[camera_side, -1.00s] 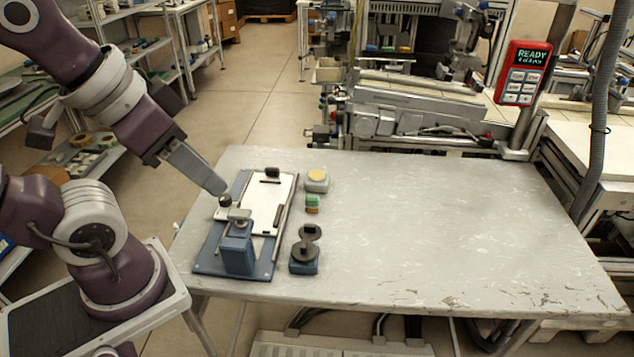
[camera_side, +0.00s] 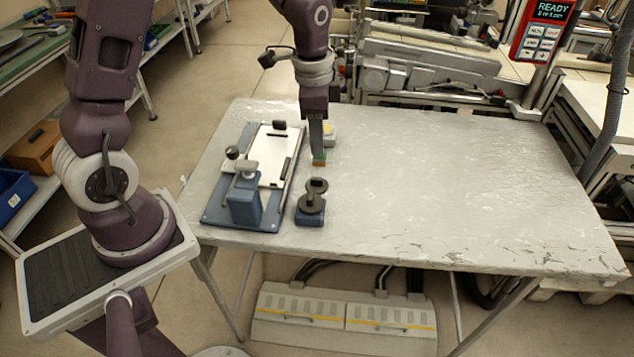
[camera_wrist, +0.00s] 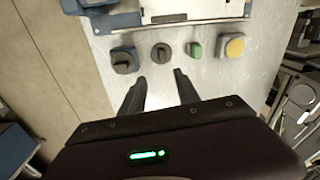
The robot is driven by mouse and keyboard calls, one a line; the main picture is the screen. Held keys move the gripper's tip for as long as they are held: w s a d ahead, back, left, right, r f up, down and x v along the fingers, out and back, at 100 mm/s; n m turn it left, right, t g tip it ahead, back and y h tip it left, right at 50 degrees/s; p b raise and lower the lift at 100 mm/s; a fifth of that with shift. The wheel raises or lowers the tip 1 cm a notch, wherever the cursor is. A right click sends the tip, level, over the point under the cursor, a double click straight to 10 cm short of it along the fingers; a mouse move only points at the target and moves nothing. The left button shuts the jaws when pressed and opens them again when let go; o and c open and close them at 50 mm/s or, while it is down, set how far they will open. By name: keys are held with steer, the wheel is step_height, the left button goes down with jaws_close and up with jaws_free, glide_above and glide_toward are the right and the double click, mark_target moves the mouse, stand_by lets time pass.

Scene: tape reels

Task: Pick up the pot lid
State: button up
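No object is plainly a pot lid. The nearest match is a dark round disc with a raised bar handle (camera_side: 317,185), lying on the table; it also shows in the wrist view (camera_wrist: 161,53). A similar dark disc (camera_side: 311,203) sits on a small blue block (camera_side: 309,217) just in front of it; it shows in the wrist view too (camera_wrist: 124,60). My gripper (camera_side: 317,160) points down behind the discs in the side view, beside the green block and partly hiding it. In the wrist view my gripper (camera_wrist: 160,74) has its fingers apart with nothing between them.
A blue fixture board (camera_side: 214,212) with a white plate and clamp stands left of the discs. A green block (camera_wrist: 195,50) and a box with a yellow top (camera_wrist: 233,46) are nearby. The table's right side (camera_side: 470,200) is clear.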

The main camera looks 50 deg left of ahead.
mark_target(317, 178)
steer(key=shift+m+g, duration=0.4)
steer(key=shift+m, duration=0.2)
steer(key=f, duration=0.4)
steer(key=a+f, duration=0.1)
steer(key=f, duration=0.3)
steer(key=w+f, duration=0.1)
steer(key=f, duration=0.4)
steer(key=shift+a+f, duration=0.1)
steer(key=shift+a, duration=0.05)
jaws_close()
